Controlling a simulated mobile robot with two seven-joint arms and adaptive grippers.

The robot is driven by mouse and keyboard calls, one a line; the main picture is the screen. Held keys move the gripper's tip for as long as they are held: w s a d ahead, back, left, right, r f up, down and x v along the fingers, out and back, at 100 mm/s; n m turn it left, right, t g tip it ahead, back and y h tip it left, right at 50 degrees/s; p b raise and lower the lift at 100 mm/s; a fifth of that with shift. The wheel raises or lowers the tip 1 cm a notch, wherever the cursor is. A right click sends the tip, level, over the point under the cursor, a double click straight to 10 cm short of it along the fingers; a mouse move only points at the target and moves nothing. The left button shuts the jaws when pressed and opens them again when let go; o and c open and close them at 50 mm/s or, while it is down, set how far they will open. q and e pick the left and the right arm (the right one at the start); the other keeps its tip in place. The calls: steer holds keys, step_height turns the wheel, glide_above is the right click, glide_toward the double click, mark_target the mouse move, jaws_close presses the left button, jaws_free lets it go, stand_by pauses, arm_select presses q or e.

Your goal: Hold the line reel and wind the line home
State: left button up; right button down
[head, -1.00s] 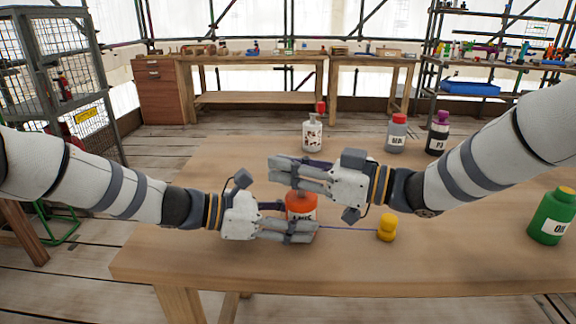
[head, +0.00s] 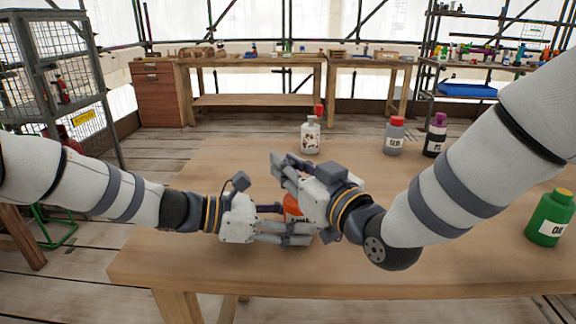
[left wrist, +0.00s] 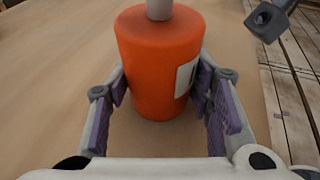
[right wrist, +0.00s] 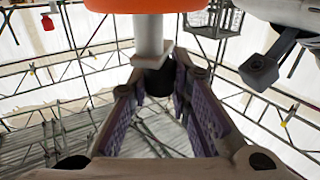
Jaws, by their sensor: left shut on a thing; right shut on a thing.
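The orange line reel (head: 292,205) stands upright on the table, partly hidden by my grippers. In the left wrist view it is an orange drum (left wrist: 155,60) with a pale label and a grey stem on top. My left gripper (head: 290,222) is shut around its body from the left. My right gripper (head: 284,168) is above the reel, shut on its crank. In the right wrist view the crank shows as a pale post (right wrist: 150,35) with a dark knob (right wrist: 158,78) between the fingers. The line and its yellow end piece are not visible now.
A white bottle with a red cap (head: 311,135), a grey bottle (head: 394,138) and a black bottle with a purple cap (head: 435,138) stand at the back of the table (head: 200,275). A green bottle (head: 548,218) stands at the right. The front of the table is clear.

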steer(key=shift+w+d+m+t+h, duration=0.1)
steer(key=shift+m+t+h, duration=0.3)
steer(key=shift+h, duration=0.1)
steer(key=c, duration=1.4)
jaws_free()
steer(key=shift+c, duration=0.2)
steer(key=v, duration=1.2)
steer(key=shift+r, duration=0.1)
